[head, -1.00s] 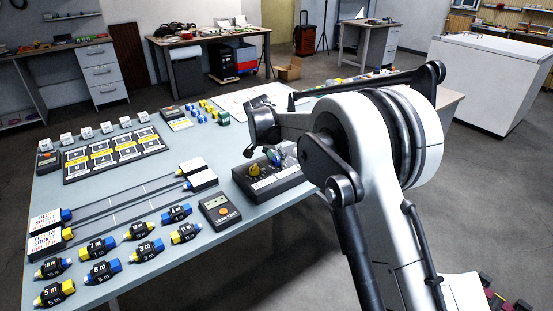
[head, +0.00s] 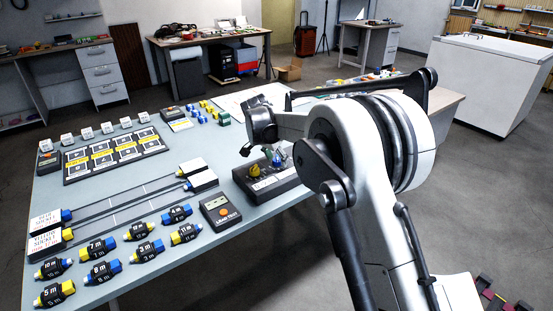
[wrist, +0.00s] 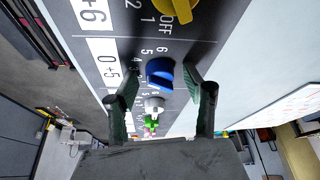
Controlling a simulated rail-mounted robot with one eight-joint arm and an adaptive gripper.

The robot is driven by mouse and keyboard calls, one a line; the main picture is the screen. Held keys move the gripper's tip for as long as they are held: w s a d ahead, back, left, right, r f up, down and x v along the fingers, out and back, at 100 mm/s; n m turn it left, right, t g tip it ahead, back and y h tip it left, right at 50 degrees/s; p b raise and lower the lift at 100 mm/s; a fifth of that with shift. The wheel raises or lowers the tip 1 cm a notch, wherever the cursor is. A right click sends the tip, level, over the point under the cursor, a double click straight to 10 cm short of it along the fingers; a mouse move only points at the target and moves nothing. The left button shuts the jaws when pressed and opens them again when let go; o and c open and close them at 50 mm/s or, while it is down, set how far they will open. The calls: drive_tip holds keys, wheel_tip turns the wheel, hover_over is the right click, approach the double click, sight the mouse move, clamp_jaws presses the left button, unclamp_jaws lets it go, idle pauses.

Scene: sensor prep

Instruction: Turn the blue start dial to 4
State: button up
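The blue start dial (wrist: 160,73) sits on the dark control box (head: 272,187), right of the yellow dial (head: 253,170) in the head view. The blue dial also shows there (head: 279,160), partly covered by my gripper. In the wrist view my gripper (wrist: 160,71) is open, with one dark green finger on each side of the blue dial. Gaps show between the fingers and the dial. Printed numbers, among them 6, 5 and 4, ring the dial. I cannot tell which number it points to.
In the wrist view the yellow dial (wrist: 177,10) is close above, beside an OFF mark. A grey knob (wrist: 154,104) and a green part (wrist: 151,122) lie below the blue dial. A leak test meter (head: 220,212) stands left of the box.

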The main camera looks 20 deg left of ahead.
drive_tip(key=shift+r, duration=0.15)
drive_tip(key=v, duration=1.1)
drive_tip(key=shift+r, duration=0.4)
drive_tip(key=shift+s, duration=0.1)
drive_tip(key=s+d+r+n, duration=0.1)
drive_tip(key=s+d+r, duration=0.3)
drive_tip(key=d, duration=0.7)
drive_tip(key=s+d+r+y, duration=0.1)
drive_tip(key=s+d+r, duration=0.35)
drive_tip(key=d, duration=0.55)
drive_tip(key=s+d+r+n, duration=0.1)
drive_tip(key=s+d+r, duration=0.3)
drive_tip(key=d, duration=0.7)
drive_tip(key=s+d+f+n+t, duration=0.1)
drive_tip(key=s+d+f, duration=0.3)
drive_tip(key=s+d, duration=0.4)
drive_tip(key=s+d+f+n+t, duration=0.1)
drive_tip(key=s+d+f, duration=0.4)
drive_tip(key=s+d, duration=0.4)
drive_tip(key=s, duration=0.7)
drive_tip(key=shift+d+t+y, duration=0.25)
drive_tip(key=shift+t+y, duration=0.05)
drive_tip(key=shift+t, duration=0.1)
